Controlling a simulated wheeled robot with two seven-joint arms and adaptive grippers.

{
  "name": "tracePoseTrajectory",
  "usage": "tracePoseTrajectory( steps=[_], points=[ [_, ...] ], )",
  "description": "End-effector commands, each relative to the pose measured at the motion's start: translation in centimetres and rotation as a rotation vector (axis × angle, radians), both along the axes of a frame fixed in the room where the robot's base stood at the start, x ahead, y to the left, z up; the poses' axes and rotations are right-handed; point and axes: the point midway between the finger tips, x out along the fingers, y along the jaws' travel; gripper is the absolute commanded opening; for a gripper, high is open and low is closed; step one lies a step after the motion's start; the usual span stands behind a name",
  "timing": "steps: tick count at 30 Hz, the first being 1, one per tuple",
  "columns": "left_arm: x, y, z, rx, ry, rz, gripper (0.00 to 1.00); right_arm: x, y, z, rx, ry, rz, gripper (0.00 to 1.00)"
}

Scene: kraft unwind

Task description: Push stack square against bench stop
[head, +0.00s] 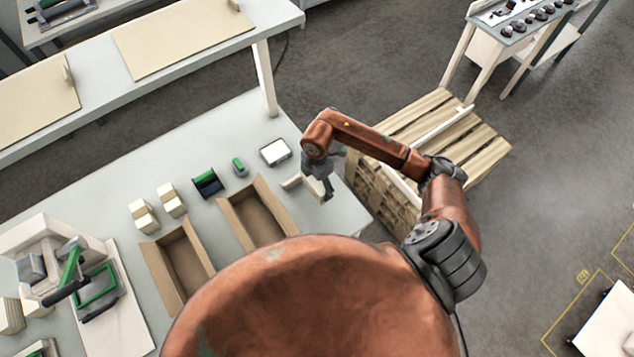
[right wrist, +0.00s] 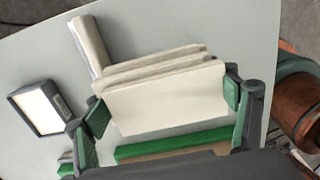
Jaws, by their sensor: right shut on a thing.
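The stack (right wrist: 160,100) is a few cream slabs, seen close up in the right wrist view. Its near face looks flat, and the layers behind show slightly fanned top edges. My right gripper (right wrist: 163,103) is shut on the stack, with a green pad at each end. In the head view the right gripper (head: 324,188) hangs over the bench's right part and hides most of the stack. A cream bar (right wrist: 89,46), apparently the bench stop, lies just beyond the stack's upper left corner; I cannot tell whether they touch. My left gripper is not in view.
A white-faced tablet (head: 275,151) lies left of the gripper on the grey bench (head: 120,190). Two open cardboard boxes (head: 183,264) (head: 253,214), cream blocks (head: 143,215) and a green-black item (head: 207,183) stand further left. A wooden pallet stack (head: 440,140) is beyond the bench's right edge.

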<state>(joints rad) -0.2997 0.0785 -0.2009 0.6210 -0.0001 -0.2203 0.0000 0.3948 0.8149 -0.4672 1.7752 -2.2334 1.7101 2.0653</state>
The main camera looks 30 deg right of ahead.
Motion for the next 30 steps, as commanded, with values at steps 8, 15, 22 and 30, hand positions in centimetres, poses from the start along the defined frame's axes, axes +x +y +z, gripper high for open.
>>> tracePoseTrajectory(
  steps=[8, 15, 22, 30],
  points=[
    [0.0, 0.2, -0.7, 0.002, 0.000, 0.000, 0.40, 0.0, 0.0, -0.8, 0.001, 0.000, -0.019, 0.51],
    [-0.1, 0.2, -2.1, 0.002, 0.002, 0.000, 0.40, 0.0, 0.0, -2.5, 0.002, 0.000, -0.017, 0.51],
    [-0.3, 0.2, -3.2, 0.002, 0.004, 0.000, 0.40, 0.0, 0.0, -4.0, 0.001, 0.000, -0.016, 0.51],
    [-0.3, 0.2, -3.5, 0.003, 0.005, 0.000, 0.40, 0.0, 0.0, -4.7, 0.001, -0.001, -0.016, 0.51]
  ],
)
